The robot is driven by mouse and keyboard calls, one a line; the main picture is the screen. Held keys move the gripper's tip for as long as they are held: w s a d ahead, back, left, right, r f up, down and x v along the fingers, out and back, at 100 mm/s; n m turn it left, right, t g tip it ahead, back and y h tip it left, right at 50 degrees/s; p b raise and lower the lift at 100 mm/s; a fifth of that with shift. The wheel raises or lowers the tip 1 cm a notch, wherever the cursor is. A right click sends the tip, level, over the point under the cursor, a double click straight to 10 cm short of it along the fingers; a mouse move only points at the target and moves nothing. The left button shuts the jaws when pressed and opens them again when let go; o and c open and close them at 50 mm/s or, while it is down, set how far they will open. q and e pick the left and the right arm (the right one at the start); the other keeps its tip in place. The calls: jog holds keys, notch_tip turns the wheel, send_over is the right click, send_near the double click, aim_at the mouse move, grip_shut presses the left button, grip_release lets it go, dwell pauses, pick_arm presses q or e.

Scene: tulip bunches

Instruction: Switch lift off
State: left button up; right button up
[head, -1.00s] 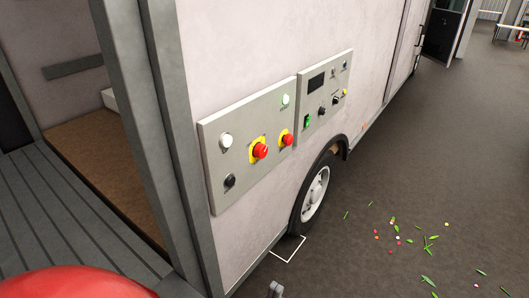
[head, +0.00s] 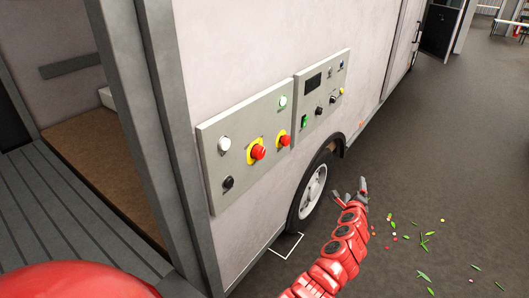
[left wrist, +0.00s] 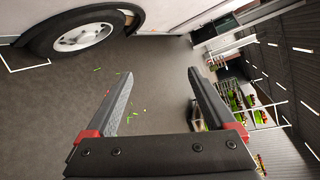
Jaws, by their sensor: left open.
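Two grey control panels are on the truck's pale side wall in the head view. The right panel (head: 328,75) has a dark display (head: 313,82), a green switch (head: 304,121), black knobs and a small yellow part. Labels are too small to read. My left gripper (head: 350,191) is open and empty, below and right of the panels, touching none. It also shows in the left wrist view (left wrist: 158,92).
The truck's wheel (head: 314,190) is below the panels, left of my left gripper. A grey post (head: 145,110) and slatted platform (head: 60,220) stand at left. Leaves and petals (head: 425,240) litter the open floor at right. Racks (left wrist: 250,105) show in the left wrist view.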

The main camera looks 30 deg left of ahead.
pick_arm(q)
jog(key=s+a+r+g+y, duration=0.2)
jog(key=a+r+g+y, duration=0.2)
jog(key=a+r+y, duration=0.3)
jog(key=n+g+y+p, duration=0.2)
jog(key=n+g+y, duration=0.1)
jog(key=g, duration=0.6)
send_near(262, 154)
jog(key=p+x, duration=0.3)
jog(key=x, duration=0.5)
jog(key=shift+s+r+p, duration=0.1)
jog(key=shift+p, duration=0.2)
jog(key=shift+a, duration=0.35)
jog(key=c, duration=1.4)
